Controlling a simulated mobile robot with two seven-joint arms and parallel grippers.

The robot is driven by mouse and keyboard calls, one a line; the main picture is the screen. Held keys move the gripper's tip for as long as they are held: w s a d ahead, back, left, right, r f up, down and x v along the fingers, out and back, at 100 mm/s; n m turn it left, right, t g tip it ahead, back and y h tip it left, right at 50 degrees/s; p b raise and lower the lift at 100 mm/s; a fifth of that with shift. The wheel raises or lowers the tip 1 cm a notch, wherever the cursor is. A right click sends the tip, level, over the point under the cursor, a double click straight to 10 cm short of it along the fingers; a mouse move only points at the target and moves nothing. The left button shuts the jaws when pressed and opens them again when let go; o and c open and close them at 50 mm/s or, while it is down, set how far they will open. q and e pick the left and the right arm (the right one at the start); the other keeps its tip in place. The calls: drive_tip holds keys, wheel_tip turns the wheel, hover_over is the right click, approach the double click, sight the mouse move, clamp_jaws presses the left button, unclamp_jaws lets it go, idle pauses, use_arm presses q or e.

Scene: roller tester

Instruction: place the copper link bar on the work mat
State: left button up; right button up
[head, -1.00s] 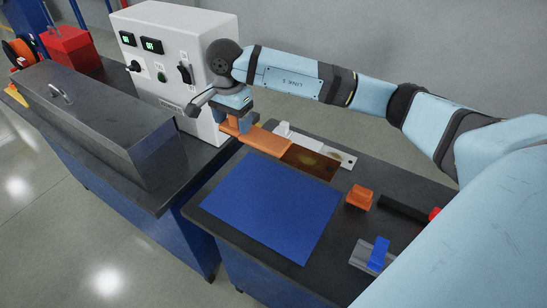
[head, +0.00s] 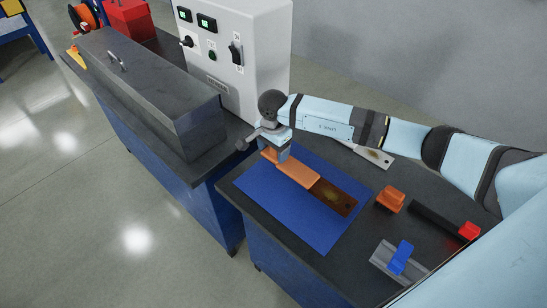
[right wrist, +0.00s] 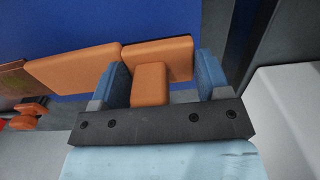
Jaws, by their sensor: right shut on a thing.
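The copper link bar (head: 333,197) has a dark, mottled brown metal end and a long orange sleeve with a raised orange grip. My right gripper (head: 276,150) is shut on that grip at the bar's far left end. The bar lies across the blue work mat (head: 262,192) in the head view, its brown end towards the right edge. I cannot tell whether it touches the mat or hangs just above. In the right wrist view, the orange grip (right wrist: 150,88) is between the blue fingers, with the mat (right wrist: 70,25) behind. My left gripper is not in view.
A pale plate (head: 378,158) with a hole lies behind the mat. An orange block (head: 390,199), a black bar with a red end (head: 437,218) and a grey-and-blue piece (head: 401,258) stand to the right. The white control cabinet (head: 255,50) and a grey metal cover (head: 145,90) are left.

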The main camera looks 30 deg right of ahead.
sight(273, 167)
drive_tip(key=shift+f, duration=2.15)
drive_tip(key=shift+f, duration=0.2)
drive_tip(key=o, duration=1.3)
